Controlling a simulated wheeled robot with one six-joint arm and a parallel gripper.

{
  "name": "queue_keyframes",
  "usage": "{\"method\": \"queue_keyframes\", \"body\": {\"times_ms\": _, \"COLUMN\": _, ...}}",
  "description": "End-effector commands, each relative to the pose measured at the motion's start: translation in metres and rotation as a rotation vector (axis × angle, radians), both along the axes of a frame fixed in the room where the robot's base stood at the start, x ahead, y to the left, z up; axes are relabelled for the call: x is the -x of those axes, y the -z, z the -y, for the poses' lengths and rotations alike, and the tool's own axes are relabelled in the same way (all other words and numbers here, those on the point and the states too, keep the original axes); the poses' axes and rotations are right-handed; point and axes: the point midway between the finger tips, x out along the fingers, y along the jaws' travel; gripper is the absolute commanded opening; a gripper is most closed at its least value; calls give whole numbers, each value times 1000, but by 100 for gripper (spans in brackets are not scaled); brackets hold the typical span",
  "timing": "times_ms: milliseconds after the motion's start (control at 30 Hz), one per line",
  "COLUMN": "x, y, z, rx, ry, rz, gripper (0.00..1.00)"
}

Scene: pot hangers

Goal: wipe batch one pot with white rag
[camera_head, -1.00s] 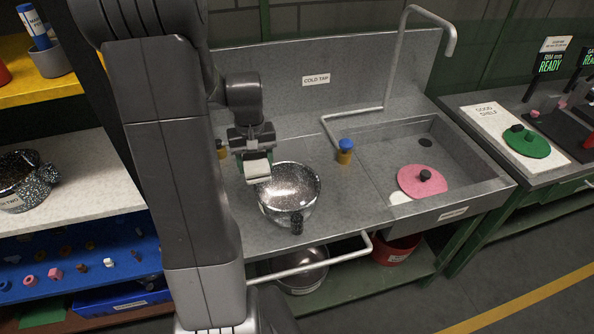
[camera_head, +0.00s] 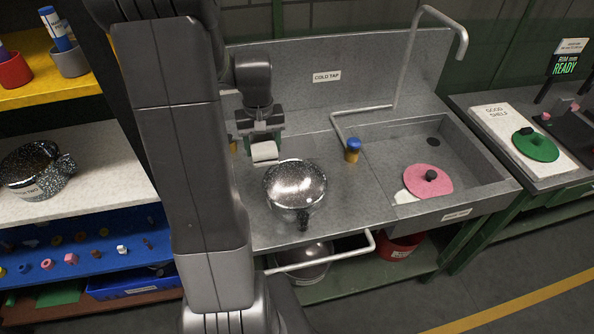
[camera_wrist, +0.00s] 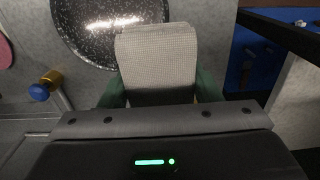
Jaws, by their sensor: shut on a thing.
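My gripper (camera_head: 264,143) is shut on a white rag (camera_head: 265,152), which hangs folded between the green-tipped fingers. In the wrist view the rag (camera_wrist: 157,62) shows a woven, off-white face. A speckled black-and-white pot (camera_head: 296,187) with a dark handle pointing toward the front stands on the grey sink counter. The rag is at the pot's upper left rim in the head view. In the wrist view the pot (camera_wrist: 85,30) lies behind the rag and is partly hidden by it. I cannot tell whether rag and pot touch.
A blue-topped knob (camera_head: 353,150) stands right of the pot. A pink lid (camera_head: 428,181) lies in the sink basin. A second speckled pot (camera_head: 36,172) is on the white shelf at left. A green lid (camera_head: 536,145) sits on the good shelf. A rail runs along the counter's front.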

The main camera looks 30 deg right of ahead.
Motion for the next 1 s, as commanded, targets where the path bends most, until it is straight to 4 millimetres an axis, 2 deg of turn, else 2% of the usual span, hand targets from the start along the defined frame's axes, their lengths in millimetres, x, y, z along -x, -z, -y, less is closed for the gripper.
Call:
{"method": "queue_keyframes", "body": {"times_ms": 700, "x": 0, "y": -55, "z": 0, "rx": 1, "ry": 0, "rz": 3, "gripper": 28}}
{"method": "queue_keyframes", "body": {"times_ms": 1000, "x": 0, "y": -59, "z": 0, "rx": 0, "ry": 0, "rz": 0, "gripper": 28}}
